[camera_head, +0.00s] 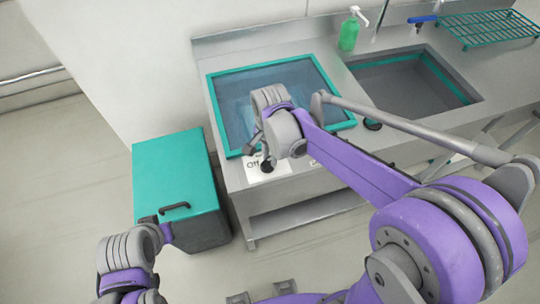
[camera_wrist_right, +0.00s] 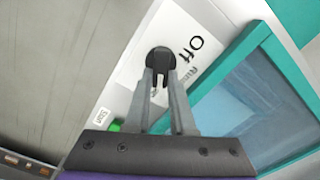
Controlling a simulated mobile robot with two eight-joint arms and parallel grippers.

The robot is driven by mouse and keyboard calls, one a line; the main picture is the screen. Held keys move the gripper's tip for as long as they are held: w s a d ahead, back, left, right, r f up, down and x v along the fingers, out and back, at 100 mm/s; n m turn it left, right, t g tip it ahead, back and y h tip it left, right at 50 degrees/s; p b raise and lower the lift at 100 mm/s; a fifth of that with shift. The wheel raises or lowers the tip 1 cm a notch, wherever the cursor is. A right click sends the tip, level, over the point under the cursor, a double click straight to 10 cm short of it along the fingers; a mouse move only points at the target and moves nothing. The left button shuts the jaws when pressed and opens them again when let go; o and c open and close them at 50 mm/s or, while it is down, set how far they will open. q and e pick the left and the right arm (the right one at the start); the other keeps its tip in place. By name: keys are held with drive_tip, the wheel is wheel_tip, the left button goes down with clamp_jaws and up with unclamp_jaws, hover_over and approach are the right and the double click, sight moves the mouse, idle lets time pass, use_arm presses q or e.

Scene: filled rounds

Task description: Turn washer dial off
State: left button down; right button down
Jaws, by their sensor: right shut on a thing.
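The washer dial (camera_wrist_right: 158,58) is a round black knob on a white label, with the word "Off" beside it. In the head view the dial (camera_head: 267,166) sits on the front panel below the teal-framed washer lid (camera_head: 214,98). My right gripper (camera_wrist_right: 160,78) is shut on the dial, with both grey fingertips against it. In the head view my right gripper (camera_head: 256,146) reaches down to the panel and partly hides the label. My left gripper (camera_head: 157,224) is low at the left, near the teal box, and its fingers are unclear.
A teal box (camera_head: 172,165) with a dark handle stands on the floor left of the washer. A sink (camera_head: 418,85), green soap bottle (camera_head: 349,32) and teal rack (camera_head: 490,27) are at the right. A green Start button (camera_wrist_right: 115,126) is near the dial.

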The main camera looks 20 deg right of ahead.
use_arm(q)
drive_tip(key=shift+f, duration=0.15)
use_arm(e)
drive_tip(key=shift+n, duration=0.3)
drive_tip(key=n, duration=0.2)
drive_tip(key=n+b, duration=0.1)
drive_tip(key=n, duration=0.1)
drive_tip(key=shift+w+a+n, duration=0.2)
drive_tip(key=shift+n, duration=0.1)
drive_tip(key=n, duration=0.2)
drive_tip(key=n+b, duration=0.1)
drive_tip(key=n, duration=0.3)
drive_tip(key=shift+w+a, duration=0.1)
drive_tip(key=shift+a, duration=0.2)
drive_tip(key=n, duration=0.4)
drive_tip(key=n+b, duration=0.1)
drive_tip(key=n, duration=0.1)
drive_tip(key=shift+a+n, duration=0.3)
drive_tip(key=shift+n, duration=0.1)
use_arm(q)
drive_tip(key=f, duration=0.1)
drive_tip(key=s+f, duration=0.1)
drive_tip(key=f, duration=0.2)
drive_tip(key=shift+s+f, duration=0.25)
drive_tip(key=shift+s, duration=0.1)
use_arm(e)
drive_tip(key=n, duration=0.6)
drive_tip(key=shift+s+a, duration=0.2)
drive_tip(key=shift+s, duration=0.1)
